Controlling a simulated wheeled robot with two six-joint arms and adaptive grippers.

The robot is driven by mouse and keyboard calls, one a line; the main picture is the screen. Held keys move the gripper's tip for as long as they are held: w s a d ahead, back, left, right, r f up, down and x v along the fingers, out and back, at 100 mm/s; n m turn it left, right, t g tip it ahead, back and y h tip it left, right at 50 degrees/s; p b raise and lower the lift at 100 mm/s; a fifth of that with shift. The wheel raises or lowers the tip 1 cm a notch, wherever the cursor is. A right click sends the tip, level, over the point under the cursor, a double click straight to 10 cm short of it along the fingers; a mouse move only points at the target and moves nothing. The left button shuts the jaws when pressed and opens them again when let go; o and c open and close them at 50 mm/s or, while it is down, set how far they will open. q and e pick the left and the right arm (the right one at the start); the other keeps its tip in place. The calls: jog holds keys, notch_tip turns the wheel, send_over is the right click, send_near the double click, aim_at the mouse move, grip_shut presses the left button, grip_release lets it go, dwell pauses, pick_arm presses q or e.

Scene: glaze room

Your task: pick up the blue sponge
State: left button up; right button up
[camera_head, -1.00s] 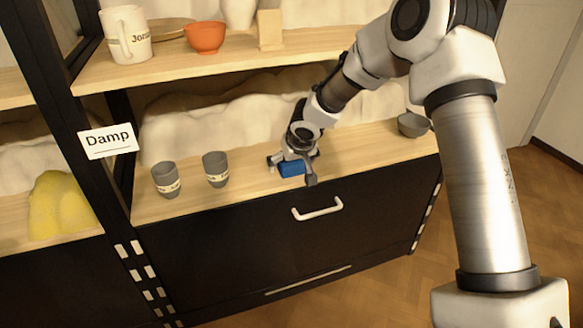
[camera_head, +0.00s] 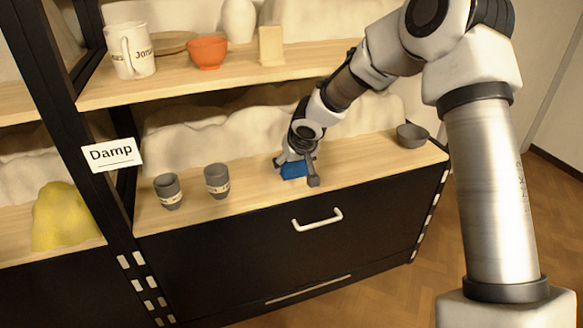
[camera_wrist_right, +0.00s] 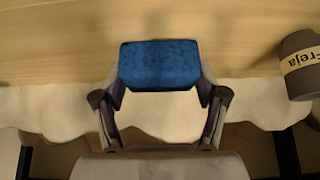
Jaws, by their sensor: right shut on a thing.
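The blue sponge (camera_head: 293,171) is a small block at the lower shelf, partly hidden by my right gripper (camera_head: 297,168). In the right wrist view the sponge (camera_wrist_right: 159,65) sits between the two fingertips of my right gripper (camera_wrist_right: 160,88), which touch it at both sides. The right gripper is shut on it. I cannot tell whether the sponge still touches the wood. My left gripper is not in view.
Two grey labelled cups (camera_head: 168,191) (camera_head: 217,181) stand left of the sponge on the lower shelf (camera_head: 250,197). A grey bowl (camera_head: 412,136) stands at its right end. An upper shelf (camera_head: 235,76) holds a mug (camera_head: 130,52) and an orange bowl (camera_head: 207,54).

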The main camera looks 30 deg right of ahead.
jog(key=s+a+b, duration=0.4)
jog(key=s, duration=1.2)
jog(key=shift+s+f+b, duration=0.25)
jog(key=shift+s+b, duration=0.05)
